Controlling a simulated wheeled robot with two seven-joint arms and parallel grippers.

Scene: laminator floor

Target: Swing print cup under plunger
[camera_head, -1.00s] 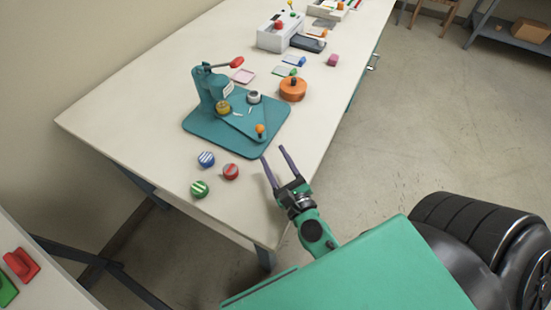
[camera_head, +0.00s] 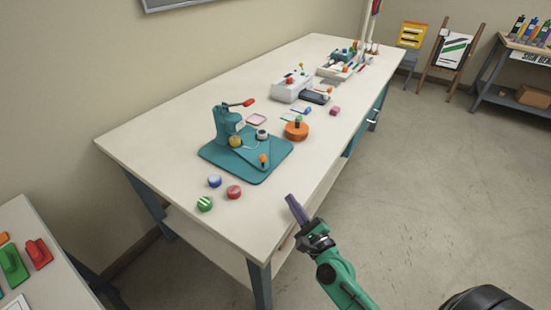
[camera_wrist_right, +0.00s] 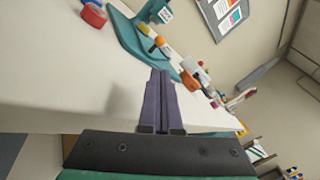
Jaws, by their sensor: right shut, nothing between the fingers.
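The teal badge press (camera_head: 225,125) stands on a teal base plate (camera_head: 262,172) on the white table, with a red-tipped lever (camera_head: 248,102) at its top. A yellow-gold cup (camera_head: 236,141) sits by the press column, and a white and dark cup (camera_head: 262,135) sits to its right on the swing plate. An orange knob (camera_head: 263,158) is at the plate's front right. My right gripper (camera_head: 294,206) is shut and empty, off the table's front edge. Its closed fingers (camera_wrist_right: 160,100) show in the right wrist view, with the press base (camera_wrist_right: 128,32) beyond. My left gripper is not in view.
Blue (camera_head: 215,181), red (camera_head: 234,192) and green (camera_head: 205,204) round pieces lie in front of the press. An orange round piece (camera_head: 296,131) stands to its right. A white machine (camera_head: 291,88) is farther back. The table's front right corner is clear.

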